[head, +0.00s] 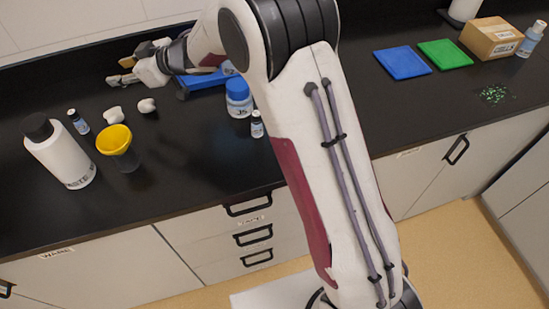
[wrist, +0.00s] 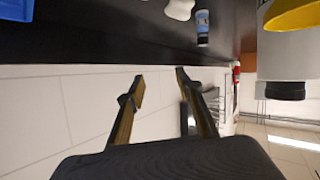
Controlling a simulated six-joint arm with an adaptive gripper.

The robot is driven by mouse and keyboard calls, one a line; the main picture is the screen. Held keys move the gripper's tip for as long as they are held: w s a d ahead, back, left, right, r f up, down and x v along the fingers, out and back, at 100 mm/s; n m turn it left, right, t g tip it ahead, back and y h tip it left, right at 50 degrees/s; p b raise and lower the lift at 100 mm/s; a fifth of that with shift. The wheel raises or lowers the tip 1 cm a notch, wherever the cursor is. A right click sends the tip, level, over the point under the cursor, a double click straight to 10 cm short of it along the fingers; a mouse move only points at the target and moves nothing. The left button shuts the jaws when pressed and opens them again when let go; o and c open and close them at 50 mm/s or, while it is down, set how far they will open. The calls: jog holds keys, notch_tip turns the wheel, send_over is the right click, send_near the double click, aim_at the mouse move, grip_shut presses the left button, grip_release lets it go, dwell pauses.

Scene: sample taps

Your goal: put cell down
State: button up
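My gripper (head: 120,72) is at the back left of the black bench, close to the wall, in the head view. In the wrist view its two fingers (wrist: 159,76) stand apart, and I see nothing between them but pale wall behind. I cannot make out a cell in either view; a clear one could be too faint to see. A blue rack or holder (head: 208,80) lies behind my arm, partly hidden by it.
Left on the bench stand a white bottle (head: 62,155), a yellow funnel (head: 114,139), a small vial (head: 78,122) and white lumps (head: 113,115). A blue-lidded jar (head: 238,98) and vial (head: 257,125) stand mid-bench. Blue (head: 402,62) and green (head: 445,53) mats lie right.

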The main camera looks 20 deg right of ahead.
jog(key=s+d+r+m+t+h, duration=0.2)
jog(key=d+r+m+h, duration=0.15)
jog(key=d+r, duration=0.45)
jog(key=s+d+r+m+t+h, duration=0.2)
jog(key=d+r+h, duration=0.2)
jog(key=d, duration=0.8)
jog(key=s+d+r+m+h, duration=0.2)
jog(key=s+d+m+h, duration=0.1)
jog(key=s+d, duration=0.4)
jog(key=s+d+f+m+g+h, duration=0.1)
jog(key=s+d+g, duration=0.15)
jog(key=s, duration=0.55)
jog(key=s+d+f+m+g+h, duration=0.15)
jog(key=s+d, duration=0.25)
jog(key=s, duration=0.5)
jog(key=s+a+f+m+g+y, duration=0.1)
jog(key=s+f, duration=0.5)
jog(key=s, duration=1)
jog(key=shift+a+g+y, duration=0.15)
jog(key=shift+g+y, duration=0.55)
jog(key=shift+g, duration=0.1)
jog(key=shift+f, duration=0.1)
